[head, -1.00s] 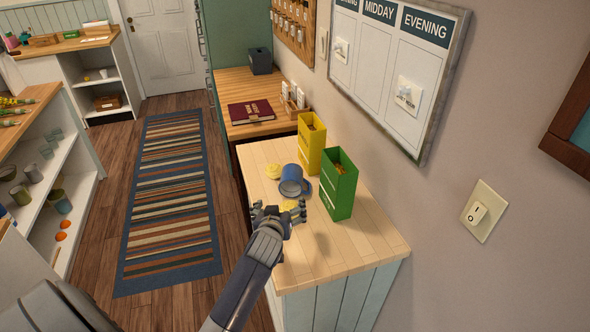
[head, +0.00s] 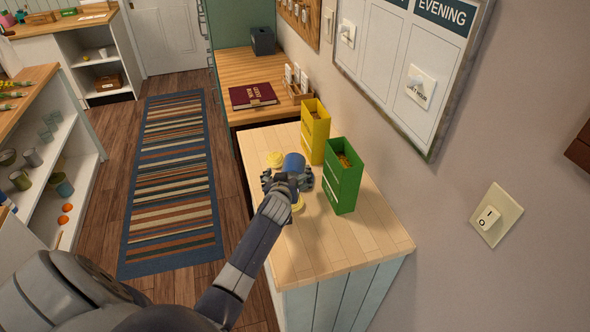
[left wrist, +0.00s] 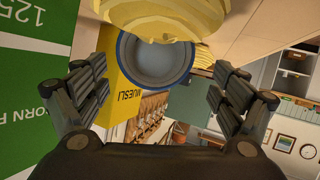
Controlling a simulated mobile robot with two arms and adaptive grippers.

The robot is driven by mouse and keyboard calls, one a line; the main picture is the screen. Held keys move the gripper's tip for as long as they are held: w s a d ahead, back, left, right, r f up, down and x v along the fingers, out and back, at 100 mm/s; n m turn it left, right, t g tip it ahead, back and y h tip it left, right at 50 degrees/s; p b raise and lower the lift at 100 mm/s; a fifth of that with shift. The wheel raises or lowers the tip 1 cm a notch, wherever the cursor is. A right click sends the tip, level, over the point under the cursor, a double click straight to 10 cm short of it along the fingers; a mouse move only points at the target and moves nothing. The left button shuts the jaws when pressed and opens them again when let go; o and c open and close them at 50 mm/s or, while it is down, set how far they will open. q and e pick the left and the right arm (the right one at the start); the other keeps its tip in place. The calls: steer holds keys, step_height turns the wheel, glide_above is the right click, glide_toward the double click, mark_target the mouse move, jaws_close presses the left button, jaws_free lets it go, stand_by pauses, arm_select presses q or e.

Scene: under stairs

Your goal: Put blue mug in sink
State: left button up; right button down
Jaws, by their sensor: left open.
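The blue mug (head: 294,162) is on the light wooden counter (head: 350,240), partly hidden behind my left gripper (head: 287,182). It appears to lie on its side. In the left wrist view the mug (left wrist: 155,62) shows its round open mouth toward the camera, ahead of and between the spread fingers. My left gripper is open and its fingers (left wrist: 160,90) look apart from the mug. Whether the fingers reach around the mug's sides cannot be told. No sink shows. My right gripper is not in view.
A green box (head: 343,178) and a yellow box (head: 315,132) stand close right of the mug. Yellow round things lie beside it, one behind left (head: 275,158) and one in front (head: 298,204). The counter's front part is clear. A wall rises at right.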

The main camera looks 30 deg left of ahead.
arm_select(q)
steer(key=shift+w, duration=0.3)
steer(key=shift+w+f, duration=0.25)
steer(key=shift+w, duration=0.1)
steer(key=shift+p+x, duration=0.35)
steer(key=shift+x, duration=0.65)
steer(key=shift+w+a+f, duration=0.1)
steer(key=shift+w+f, duration=0.2)
steer(key=shift+f, duration=0.05)
steer(key=shift+w+a+f, duration=0.15)
steer(key=shift+w, duration=0.15)
steer(key=c, duration=1.4)
steer(key=shift+c, duration=0.6)
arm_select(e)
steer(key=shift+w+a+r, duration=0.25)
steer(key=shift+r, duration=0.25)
